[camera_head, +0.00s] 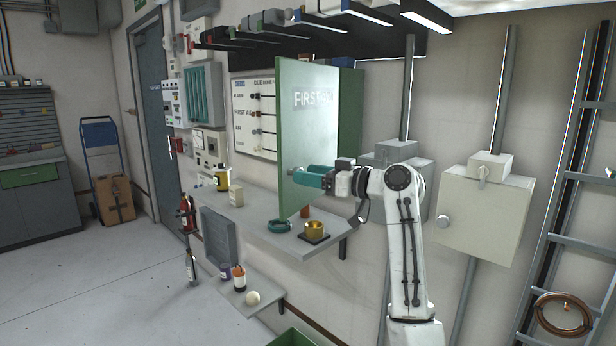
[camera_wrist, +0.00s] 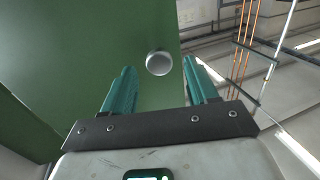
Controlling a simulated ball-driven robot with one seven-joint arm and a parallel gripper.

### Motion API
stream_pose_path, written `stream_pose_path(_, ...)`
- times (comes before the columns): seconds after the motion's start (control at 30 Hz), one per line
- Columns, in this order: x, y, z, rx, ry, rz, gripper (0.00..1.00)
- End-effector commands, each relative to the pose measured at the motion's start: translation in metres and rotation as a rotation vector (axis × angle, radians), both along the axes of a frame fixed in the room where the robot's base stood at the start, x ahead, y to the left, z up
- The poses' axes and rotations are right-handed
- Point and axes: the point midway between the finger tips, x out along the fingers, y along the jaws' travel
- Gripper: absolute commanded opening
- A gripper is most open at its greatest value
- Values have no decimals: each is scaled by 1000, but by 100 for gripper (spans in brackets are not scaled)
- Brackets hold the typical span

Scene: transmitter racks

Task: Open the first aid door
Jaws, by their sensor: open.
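The green first aid door (camera_head: 305,125) stands swung out from the wall, its lettering partly readable in the head view. The green cabinet body (camera_head: 349,125) shows behind it. In the wrist view, the door (camera_wrist: 95,40) fills the left and middle, with a round silver knob (camera_wrist: 158,63) near its right edge. My gripper (camera_head: 305,178) is at the lower part of the door. In the wrist view, its teal fingers (camera_wrist: 158,70) are spread apart, with the knob in line with the gap between their tips. I cannot tell whether the fingers touch the door.
A beige wall box (camera_head: 484,213) and a ladder (camera_head: 570,200) stand to the right. Open floor (camera_head: 110,285) lies to the left.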

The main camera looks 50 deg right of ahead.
Motion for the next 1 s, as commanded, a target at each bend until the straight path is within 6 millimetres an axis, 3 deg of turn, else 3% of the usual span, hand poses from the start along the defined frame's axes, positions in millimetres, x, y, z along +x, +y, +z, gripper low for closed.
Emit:
stream_pose_path(0.3, -60, -14, -3, -2, -2, -5, 58)
stream_pose_path(0.5, -85, -18, -2, -1, -1, -3, 58)
stream_pose_path(1.0, -94, -20, -1, 0, 0, -2, 58)
